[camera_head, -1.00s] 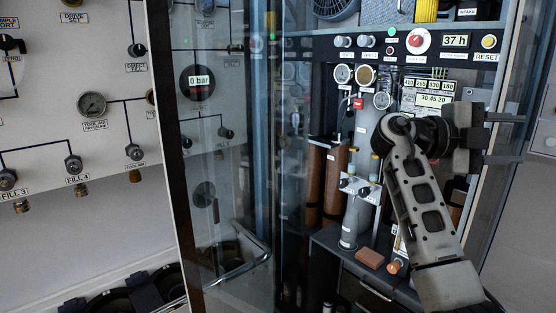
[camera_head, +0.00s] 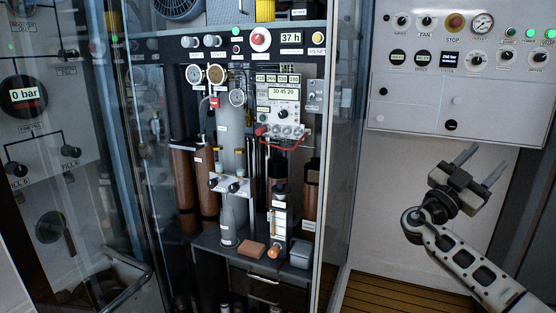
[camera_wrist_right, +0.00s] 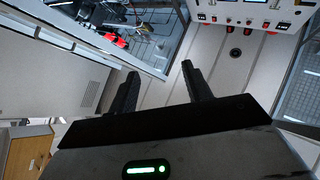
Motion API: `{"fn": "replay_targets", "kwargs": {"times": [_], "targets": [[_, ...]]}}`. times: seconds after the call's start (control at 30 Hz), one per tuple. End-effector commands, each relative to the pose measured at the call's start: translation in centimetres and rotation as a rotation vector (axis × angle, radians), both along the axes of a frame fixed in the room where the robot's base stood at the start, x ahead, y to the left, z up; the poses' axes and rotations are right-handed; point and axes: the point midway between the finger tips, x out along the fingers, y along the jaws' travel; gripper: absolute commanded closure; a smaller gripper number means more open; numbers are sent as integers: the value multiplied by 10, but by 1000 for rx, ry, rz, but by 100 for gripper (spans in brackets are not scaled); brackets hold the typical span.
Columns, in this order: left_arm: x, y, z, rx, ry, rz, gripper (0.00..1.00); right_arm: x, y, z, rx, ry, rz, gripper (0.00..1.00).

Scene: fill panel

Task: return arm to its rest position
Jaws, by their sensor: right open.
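My right arm comes in from the lower right of the head view. My right gripper (camera_head: 480,163) is open and empty, with its two fingers apart and pointing up and to the right. It is in front of the pale wall below the control panel, to the right of the open cabinet, and touches nothing that I can see. In the right wrist view my right gripper (camera_wrist_right: 160,85) shows two dark fingers spread apart with nothing between them. My left gripper is not in any view.
The cabinet (camera_head: 170,45) holds gauges, brown cylinders (camera_head: 184,190) and a grey cylinder (camera_head: 229,220). A glass door (camera_head: 130,130) stands at its left. A frame edge (camera_head: 335,150) lies between cabinet and gripper. The control panel (camera_head: 450,105) is above the gripper. Wooden slats (camera_head: 390,300) show below.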

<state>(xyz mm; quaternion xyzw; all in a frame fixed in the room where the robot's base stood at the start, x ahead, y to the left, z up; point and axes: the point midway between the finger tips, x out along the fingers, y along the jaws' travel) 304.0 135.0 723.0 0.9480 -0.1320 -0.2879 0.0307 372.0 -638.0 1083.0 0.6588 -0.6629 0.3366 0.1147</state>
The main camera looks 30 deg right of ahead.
Motion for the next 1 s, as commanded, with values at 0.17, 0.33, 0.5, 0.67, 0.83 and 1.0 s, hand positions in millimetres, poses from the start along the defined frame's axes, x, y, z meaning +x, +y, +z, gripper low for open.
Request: {"fn": "replay_targets", "kwargs": {"times": [0.17, 0.33, 0.5, 0.67, 0.83, 1.0], "targets": [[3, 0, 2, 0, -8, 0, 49, 44, -22, -40, 237, 371, 51, 51], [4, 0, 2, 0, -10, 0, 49, 102, -19, -97, 394, 846, 242, 51], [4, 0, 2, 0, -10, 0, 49, 154, 19, -139, 330, 1224, 534, 51], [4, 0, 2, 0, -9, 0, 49, 184, 62, -149, 144, 1380, 750, 51], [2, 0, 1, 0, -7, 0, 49, 189, 115, -184, 48, 1438, 904, 51], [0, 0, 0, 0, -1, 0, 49, 169, 179, -248, 90, 1475, 1046, 51]]}}
